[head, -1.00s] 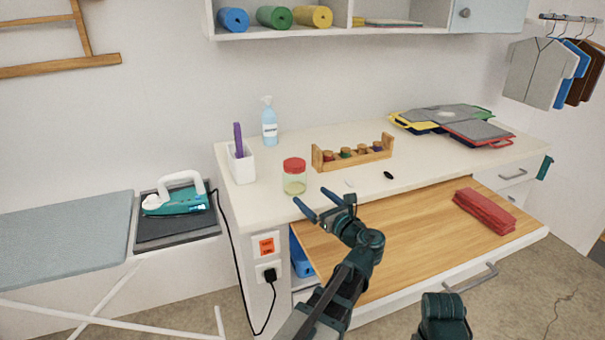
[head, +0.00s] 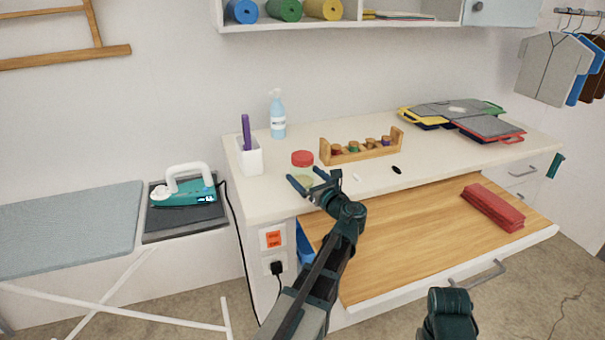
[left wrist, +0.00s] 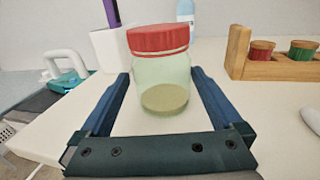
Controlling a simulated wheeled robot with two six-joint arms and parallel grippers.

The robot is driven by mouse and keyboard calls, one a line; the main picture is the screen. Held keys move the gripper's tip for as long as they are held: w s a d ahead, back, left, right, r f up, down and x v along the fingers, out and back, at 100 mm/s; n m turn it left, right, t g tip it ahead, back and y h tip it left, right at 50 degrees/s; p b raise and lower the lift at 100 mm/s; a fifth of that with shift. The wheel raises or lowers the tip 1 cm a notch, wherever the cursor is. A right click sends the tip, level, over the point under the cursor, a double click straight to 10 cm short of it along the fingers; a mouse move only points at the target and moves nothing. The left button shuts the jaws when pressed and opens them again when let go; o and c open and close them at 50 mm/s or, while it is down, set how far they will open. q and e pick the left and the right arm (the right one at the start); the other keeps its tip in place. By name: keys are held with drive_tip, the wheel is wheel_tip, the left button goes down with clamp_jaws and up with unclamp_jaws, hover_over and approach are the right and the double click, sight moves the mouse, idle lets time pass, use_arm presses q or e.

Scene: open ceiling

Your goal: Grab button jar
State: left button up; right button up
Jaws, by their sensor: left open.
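The button jar (head: 302,159) is a clear jar with a red lid and stands upright on the white counter. In the left wrist view the jar (left wrist: 161,78) has a pale layer at its bottom. My left gripper (head: 305,178) is open, and its blue fingers reach toward the jar, one on each side in the left wrist view (left wrist: 160,92). I cannot tell whether either finger touches it. In the head view the gripper hides the jar's lower part. A dark part of my right arm shows at the bottom edge, but its gripper is not visible.
A white holder (head: 250,160) with a purple item stands left of the jar, and a spray bottle (head: 278,120) behind it. A wooden spool rack (head: 362,154) stands to the right. A small white item and a black one lie right of the gripper. An open drawer (head: 400,240) is in front.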

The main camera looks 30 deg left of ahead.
sight(298, 153)
use_arm(q)
drive_tip(key=x, duration=0.5)
drive_tip(key=shift+w+r, duration=0.1)
drive_tip(key=shift+w, duration=0.1)
drive_tip(key=c, duration=1.3)
drive_tip(key=shift+r, duration=0.1)
drive_tip(key=shift+r+p, duration=0.95)
drive_tip(key=shift+p, duration=0.2)
wheel_tip(298, 153, up, 2)
drive_tip(key=shift+r+p, duration=0.1)
drive_tip(key=shift+p, duration=0.95)
drive_tip(key=d, duration=0.5)
drive_tip(key=s+d, duration=0.1)
drive_tip(key=d, duration=0.4)
drive_tip(key=s+d+p, duration=0.1)
drive_tip(key=d, duration=0.5)
drive_tip(key=shift+s+r, duration=0.15)
drive_tip(key=shift+r, duration=0.25)
